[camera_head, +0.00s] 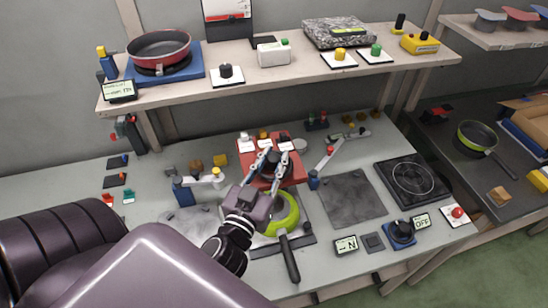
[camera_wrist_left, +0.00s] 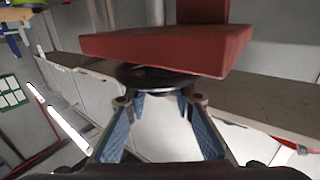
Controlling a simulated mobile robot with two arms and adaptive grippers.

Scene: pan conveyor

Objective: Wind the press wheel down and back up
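The red press (camera_head: 298,170) stands at the middle of the bench. Its dark round wheel (camera_head: 270,166) sits at the red block, partly hidden by my fingers. My left gripper (camera_head: 273,160) is at the wheel, with its two blue-grey fingers spread apart on either side of it. In the left wrist view, the dark wheel (camera_wrist_left: 155,77) lies just under a red slab (camera_wrist_left: 170,48), and the fingertips are close to its rim. I cannot tell whether they touch it. A lime-green pan (camera_head: 291,217) lies in front of the press, partly behind the gripper. My right gripper is not in view.
A blue post with a pale arm (camera_head: 184,192) stands left of the press; another blue-based arm (camera_head: 314,180) stands right. A grey mat (camera_head: 352,197) and black hotplate (camera_head: 414,182) lie further right. A shelf (camera_head: 280,72) with a red pan (camera_head: 158,46) runs above the bench.

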